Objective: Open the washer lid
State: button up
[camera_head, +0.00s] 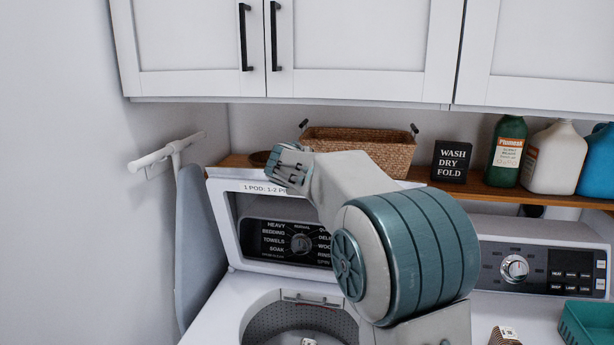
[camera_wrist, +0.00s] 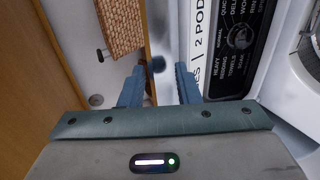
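The washer lid (camera_head: 222,208) stands raised and leaning back, a white frame with a window through which the dark washer control panel (camera_head: 285,243) shows. The washer tub (camera_head: 300,318) below is uncovered. My gripper (camera_head: 283,165) is at the lid's upper edge, and my arm covers the lid's right part. In the wrist view, my gripper's two blue fingers are apart with nothing held between them. The right finger is beside or against the lid's lettered strip (camera_wrist: 200,62); contact cannot be told.
A wooden shelf (camera_head: 480,190) behind holds a wicker basket (camera_head: 365,148), a black sign (camera_head: 451,161) and several bottles. White cabinets (camera_head: 350,50) hang above. An ironing board (camera_head: 192,245) stands left. The dryer panel (camera_head: 545,267) and a green basket (camera_head: 585,322) are right.

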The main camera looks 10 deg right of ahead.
jog(key=shift+s+a, duration=0.1)
jog(key=shift+s, duration=0.05)
jog(key=b+v, duration=0.4)
jog(key=v, duration=0.9)
jog(key=shift+s+r, duration=0.15)
jog(key=shift+s, duration=0.1)
jog(key=shift+a, duration=0.1)
